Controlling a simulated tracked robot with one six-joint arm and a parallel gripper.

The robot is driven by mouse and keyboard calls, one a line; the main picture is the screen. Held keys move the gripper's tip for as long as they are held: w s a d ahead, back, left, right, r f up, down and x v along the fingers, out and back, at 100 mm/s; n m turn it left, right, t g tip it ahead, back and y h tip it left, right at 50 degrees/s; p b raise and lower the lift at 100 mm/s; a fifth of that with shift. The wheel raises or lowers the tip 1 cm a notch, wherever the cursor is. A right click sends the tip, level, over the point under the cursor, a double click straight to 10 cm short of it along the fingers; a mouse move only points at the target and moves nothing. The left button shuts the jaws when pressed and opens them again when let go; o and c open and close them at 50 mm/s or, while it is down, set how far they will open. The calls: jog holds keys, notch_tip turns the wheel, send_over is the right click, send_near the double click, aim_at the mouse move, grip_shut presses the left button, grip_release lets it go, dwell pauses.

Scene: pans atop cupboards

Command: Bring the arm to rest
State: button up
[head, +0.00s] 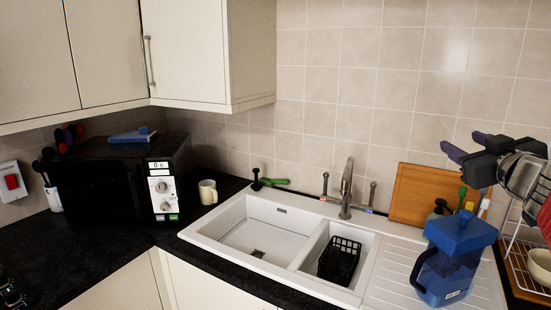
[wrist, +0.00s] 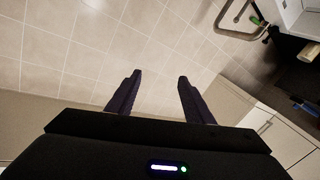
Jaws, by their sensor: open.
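My gripper (head: 463,145) is at the right of the head view, in front of the tiled wall and above the blue jug. Its two dark fingers point left and are apart, with nothing between them. In the wrist view my gripper (wrist: 160,76) also shows open, with only bare wall tiles seen between the fingers. My arm runs off the right edge of the head view.
A blue lidded jug (head: 447,264) stands on the white sink's drainer (head: 388,285). A dish rack (head: 518,262) is at the far right. A wooden board (head: 412,196) leans on the wall. A black microwave (head: 110,180) stands left. Wall cupboards (head: 185,50) hang upper left.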

jog(key=a+r+m+h, duration=0.2)
jog(key=a, duration=0.4)
jog(key=s+a+f+g+y, duration=0.1)
jog(key=s+a+f+g, duration=0.3)
jog(key=s+a+f, duration=0.3)
jog(key=s+a+f+g+y, duration=0.2)
jog(key=s+a+f, duration=0.5)
jog(key=f, duration=0.7)
jog(key=s+a+f+g+y, duration=0.2)
jog(key=s+a+f+g, duration=0.3)
jog(key=f, duration=0.6)
jog(key=s+a, duration=0.2)
jog(key=a, duration=0.1)
jog(key=shift+s+a+g, duration=0.25)
jog(key=shift+s+g, duration=0.05)
jog(key=shift+s, duration=0.1)
